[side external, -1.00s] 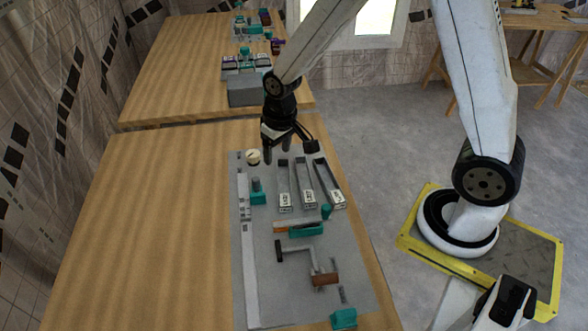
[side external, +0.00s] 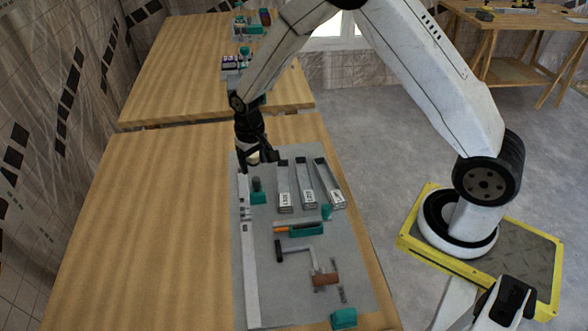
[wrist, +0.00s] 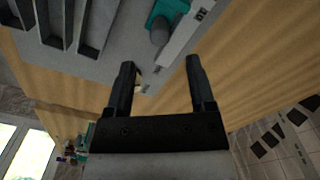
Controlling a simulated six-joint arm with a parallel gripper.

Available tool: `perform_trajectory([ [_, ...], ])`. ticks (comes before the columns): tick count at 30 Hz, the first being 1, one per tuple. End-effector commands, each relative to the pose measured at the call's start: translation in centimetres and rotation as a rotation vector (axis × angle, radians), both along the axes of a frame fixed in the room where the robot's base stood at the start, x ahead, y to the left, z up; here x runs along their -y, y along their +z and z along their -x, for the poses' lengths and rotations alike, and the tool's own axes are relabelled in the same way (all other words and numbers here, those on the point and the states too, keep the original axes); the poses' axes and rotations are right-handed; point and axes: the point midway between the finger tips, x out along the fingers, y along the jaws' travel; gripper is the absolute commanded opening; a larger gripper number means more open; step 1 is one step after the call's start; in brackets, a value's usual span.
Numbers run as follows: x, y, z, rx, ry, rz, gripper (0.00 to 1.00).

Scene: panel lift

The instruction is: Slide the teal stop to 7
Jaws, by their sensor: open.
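The teal stop (side external: 258,191) sits at the far end of the panel, against the right side of a long pale scale rail (side external: 249,260). It carries an upright dark grey-green knob. The wrist view shows the stop (wrist: 168,12) and the rail (wrist: 186,38) at the top; the marks are too small to read. My gripper (side external: 258,165) is open and empty, pointing down above the panel's far left corner, just beyond the stop. In the wrist view, my two fingers (wrist: 160,64) are apart, with the stop ahead of their tips.
The grey panel (side external: 275,295) also holds several grey channels (side external: 306,187), a teal block with an orange strip (side external: 306,229), a crank with a brown handle (side external: 325,279) and a teal block (side external: 344,318). A pale round knob is mostly hidden behind my gripper. The wooden table (side external: 150,240) is clear at left.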

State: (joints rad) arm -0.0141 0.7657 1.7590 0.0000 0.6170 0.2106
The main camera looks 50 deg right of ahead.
Motion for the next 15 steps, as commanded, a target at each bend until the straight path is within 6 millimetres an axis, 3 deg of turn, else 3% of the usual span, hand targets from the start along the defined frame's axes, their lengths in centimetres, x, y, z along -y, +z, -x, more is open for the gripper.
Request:
perform_trajectory([
  [15, 0.0, -5.0, 0.1, -0.001, 0.0, 0.0, 0.7],
])
